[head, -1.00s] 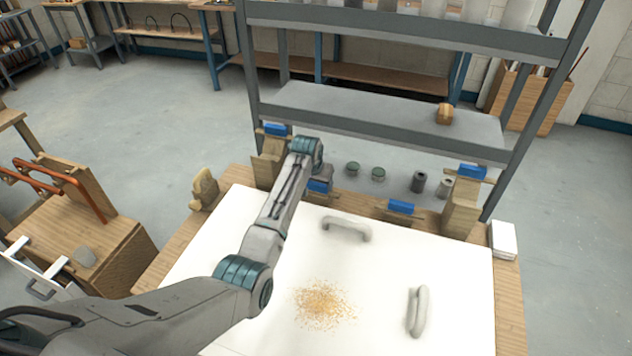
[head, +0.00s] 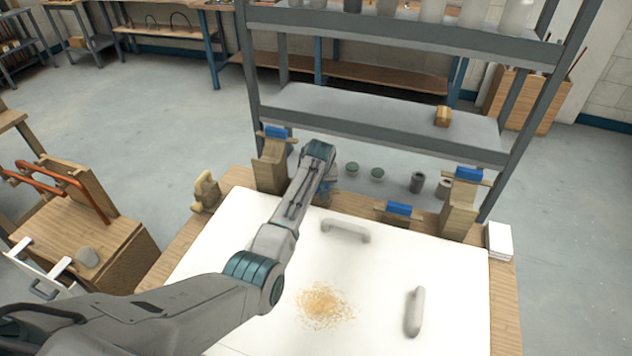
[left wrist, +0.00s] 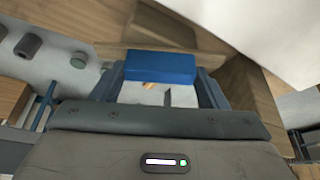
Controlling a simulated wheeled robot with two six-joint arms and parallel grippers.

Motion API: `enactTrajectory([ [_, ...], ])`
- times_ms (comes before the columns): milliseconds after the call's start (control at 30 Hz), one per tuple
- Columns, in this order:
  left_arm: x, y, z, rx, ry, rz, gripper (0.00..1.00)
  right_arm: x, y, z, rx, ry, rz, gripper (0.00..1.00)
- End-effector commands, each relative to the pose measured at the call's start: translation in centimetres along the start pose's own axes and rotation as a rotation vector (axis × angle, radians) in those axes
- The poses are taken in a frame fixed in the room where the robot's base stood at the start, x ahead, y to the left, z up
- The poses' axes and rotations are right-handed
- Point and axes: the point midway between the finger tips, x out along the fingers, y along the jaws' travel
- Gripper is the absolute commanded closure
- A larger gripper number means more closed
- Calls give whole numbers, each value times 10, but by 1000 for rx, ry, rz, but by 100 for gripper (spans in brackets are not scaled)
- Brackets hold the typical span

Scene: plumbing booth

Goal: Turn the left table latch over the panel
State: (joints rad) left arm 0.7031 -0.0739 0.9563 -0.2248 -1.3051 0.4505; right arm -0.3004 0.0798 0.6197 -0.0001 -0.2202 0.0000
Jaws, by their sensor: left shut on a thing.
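The white panel (head: 235,235) lies on the wooden table, with two grey handles on it. The left table latch is mostly hidden behind my left arm in the head view. In the left wrist view its blue grip block (left wrist: 160,67) sits between the fingers of my left gripper (left wrist: 160,88), which is shut on it. The latch's wooden bar (left wrist: 112,54) runs crosswise beneath the block, and the panel (left wrist: 275,30) shows at the upper right, apart from the visible bar. The right table latch (head: 399,209) is at the table's far edge. My right gripper is not in view.
Wooden posts with blue-gripped latches stand at the far left (head: 269,170) and far right (head: 461,205). A grey metal shelf (head: 390,122) rises behind. Sawdust (head: 325,304) lies on the panel. A white stack (head: 499,240) sits at the right edge.

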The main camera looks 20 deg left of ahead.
Motion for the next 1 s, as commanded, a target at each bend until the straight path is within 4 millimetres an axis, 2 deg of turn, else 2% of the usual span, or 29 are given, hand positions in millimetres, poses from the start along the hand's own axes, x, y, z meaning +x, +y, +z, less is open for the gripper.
enactTrajectory([
  [367, 1, 3, -1, -328, 2, -135, 74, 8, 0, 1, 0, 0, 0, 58],
  [1000, 3, 5, -3, -827, 4, -341, 74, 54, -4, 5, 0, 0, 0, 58],
])
